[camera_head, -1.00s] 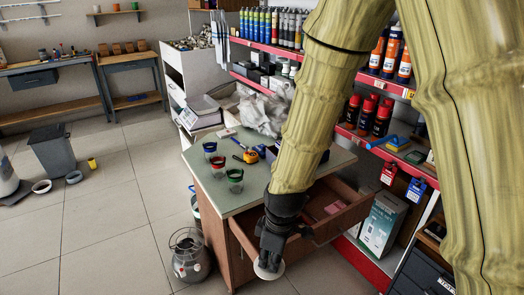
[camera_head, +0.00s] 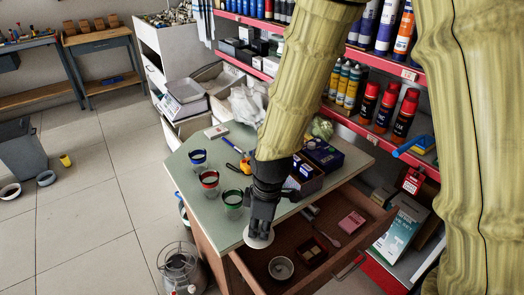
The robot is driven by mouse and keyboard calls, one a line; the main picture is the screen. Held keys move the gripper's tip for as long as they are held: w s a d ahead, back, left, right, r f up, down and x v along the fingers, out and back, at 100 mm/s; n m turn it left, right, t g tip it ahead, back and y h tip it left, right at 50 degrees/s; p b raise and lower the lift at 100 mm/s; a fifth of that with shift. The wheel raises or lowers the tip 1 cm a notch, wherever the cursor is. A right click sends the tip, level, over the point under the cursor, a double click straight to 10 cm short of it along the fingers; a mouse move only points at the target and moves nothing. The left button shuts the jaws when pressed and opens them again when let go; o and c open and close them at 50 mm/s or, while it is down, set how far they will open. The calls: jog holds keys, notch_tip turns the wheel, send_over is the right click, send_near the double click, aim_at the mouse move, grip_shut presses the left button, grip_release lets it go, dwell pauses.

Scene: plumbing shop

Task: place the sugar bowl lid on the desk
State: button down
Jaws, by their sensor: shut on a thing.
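My gripper (camera_head: 260,226) is shut on a pale round lid (camera_head: 258,239), taken to be the sugar bowl lid. The gripper points down at the front edge of the desk (camera_head: 215,228), and the lid overlaps the desk edge and the open drawer in the picture. I cannot tell whether the lid touches the desk. Part of the lid is hidden behind the fingers. A small round grey bowl (camera_head: 281,268) sits in the open drawer (camera_head: 305,240), below and right of the lid.
Three cups with blue (camera_head: 199,158), red (camera_head: 209,182) and green (camera_head: 232,202) rims stand on the desk's left part. A yellow tape measure (camera_head: 245,166) and dark boxes (camera_head: 322,155) are farther back. The front left desktop is bare. A metal canister (camera_head: 180,268) stands on the floor.

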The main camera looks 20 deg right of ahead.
jog(key=w+d, duration=0.2)
jog(key=w, duration=0.2)
jog(key=w+d+f+p, duration=0.1)
jog(key=w+d, duration=0.2)
jog(key=w, duration=0.2)
jog(key=w+d, duration=0.2)
jog(key=w, duration=0.3)
jog(key=shift+w+d+f, duration=0.2)
jog(key=shift+d, duration=0.1)
jog(key=shift+f+p, duration=0.4)
jog(key=shift+f, duration=1.35)
jog(key=c, duration=1.4)
grip_release()
jog(key=shift+f, duration=0.15)
jog(key=shift+c, duration=0.2)
jog(key=shift+o, duration=0.4)
notch_tip(320, 180, up, 12)
jog(key=d, duration=0.1)
jog(key=shift+s+d+b, duration=0.15)
jog(key=shift+s+b, duration=0.15)
